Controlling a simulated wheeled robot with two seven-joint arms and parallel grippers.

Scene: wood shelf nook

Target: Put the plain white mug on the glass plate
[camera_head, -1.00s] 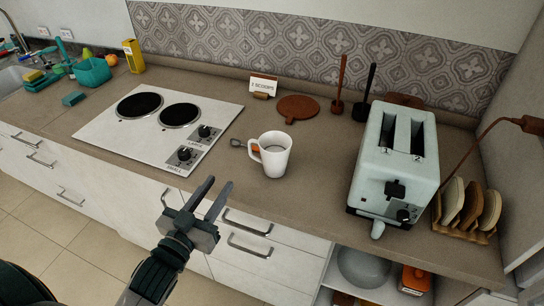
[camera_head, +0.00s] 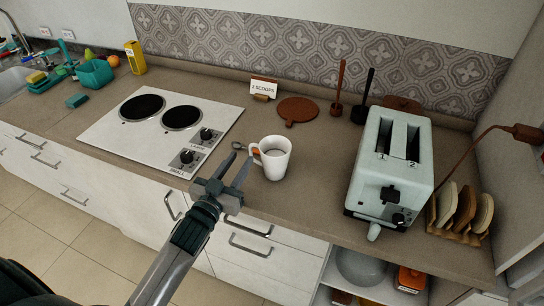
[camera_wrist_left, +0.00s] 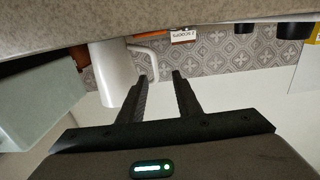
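The plain white mug (camera_head: 275,162) stands upright on the counter, between the cooktop and the toaster, with its handle to the left. My left gripper (camera_head: 237,168) is open and empty, just left of and in front of the mug, fingers pointing toward the handle side. In the left wrist view, which looks upside down, the mug (camera_wrist_left: 113,78) is beside the open fingers of my left gripper (camera_wrist_left: 162,78), apart from them. I cannot make out a glass plate in these views. My right gripper is not in view.
A pale toaster (camera_head: 392,165) stands right of the mug, with a rack of round pieces (camera_head: 462,212) beyond it. The cooktop (camera_head: 160,127) is to the left. Counter around the mug is mostly clear.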

